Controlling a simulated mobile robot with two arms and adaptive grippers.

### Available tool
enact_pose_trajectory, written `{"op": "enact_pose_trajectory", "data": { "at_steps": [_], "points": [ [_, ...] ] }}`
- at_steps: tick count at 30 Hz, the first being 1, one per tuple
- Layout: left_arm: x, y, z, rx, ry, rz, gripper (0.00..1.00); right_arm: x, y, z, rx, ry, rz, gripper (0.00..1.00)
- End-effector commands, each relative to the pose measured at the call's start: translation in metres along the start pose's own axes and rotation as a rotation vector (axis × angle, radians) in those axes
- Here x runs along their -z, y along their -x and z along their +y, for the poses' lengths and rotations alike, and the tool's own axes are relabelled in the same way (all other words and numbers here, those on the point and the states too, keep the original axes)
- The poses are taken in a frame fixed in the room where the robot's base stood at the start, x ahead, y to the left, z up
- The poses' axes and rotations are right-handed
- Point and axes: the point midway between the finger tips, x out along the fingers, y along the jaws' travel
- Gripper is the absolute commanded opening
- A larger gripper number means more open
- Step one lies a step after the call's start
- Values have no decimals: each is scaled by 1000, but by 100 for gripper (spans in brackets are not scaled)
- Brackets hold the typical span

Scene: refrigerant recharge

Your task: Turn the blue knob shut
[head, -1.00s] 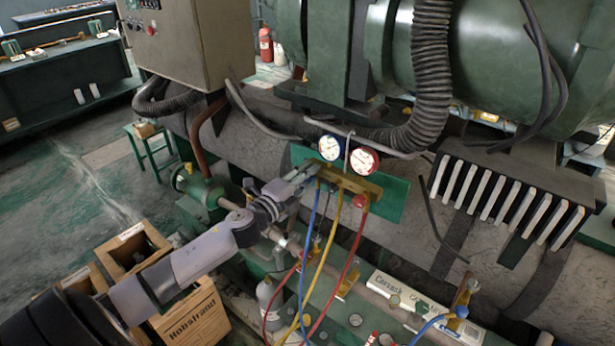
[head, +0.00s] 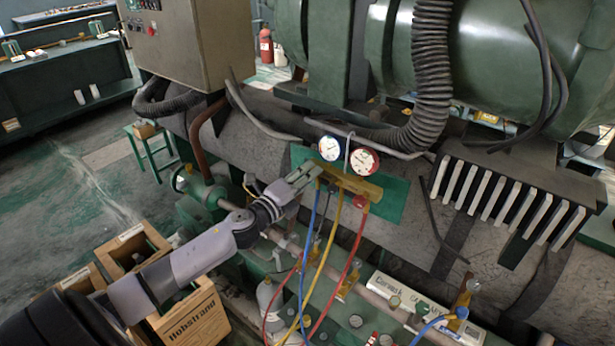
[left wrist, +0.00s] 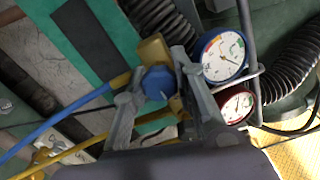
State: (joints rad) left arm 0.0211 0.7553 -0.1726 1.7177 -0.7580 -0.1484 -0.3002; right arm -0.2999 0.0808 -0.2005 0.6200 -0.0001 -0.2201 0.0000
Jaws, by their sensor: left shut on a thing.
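The blue knob (left wrist: 158,84) sits at the end of the brass manifold (head: 350,184), and it shows between my fingers in the left wrist view. My left gripper (head: 312,173) is at the manifold's left end, with its two fingers shut on opposite sides of the knob. In the head view the fingers hide the knob. A blue-rimmed gauge (head: 331,148) and a red-rimmed gauge (head: 364,161) stand above the manifold. My right gripper is not in view.
Blue, yellow and red hoses (head: 326,255) hang below the manifold, close to my left arm. A ribbed black hose (head: 432,70) runs above the gauges. Wooden crates (head: 190,318) stand at the lower left. Open floor lies to the left.

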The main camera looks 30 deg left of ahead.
Motion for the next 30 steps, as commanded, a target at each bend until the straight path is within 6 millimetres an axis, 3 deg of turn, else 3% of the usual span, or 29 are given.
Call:
{"op": "enact_pose_trajectory", "data": {
  "at_steps": [1,2,10,22,30],
  "points": [
    [2,0,1,-2,-1,3,0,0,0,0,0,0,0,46],
    [2,0,1,-2,-1,3,27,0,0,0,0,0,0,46],
    [1,0,1,-1,0,2,45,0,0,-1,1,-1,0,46],
    [0,4,1,-1,1,1,46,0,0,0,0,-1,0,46],
    [2,39,2,-4,3,3,46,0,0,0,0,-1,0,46]
  ]
}}
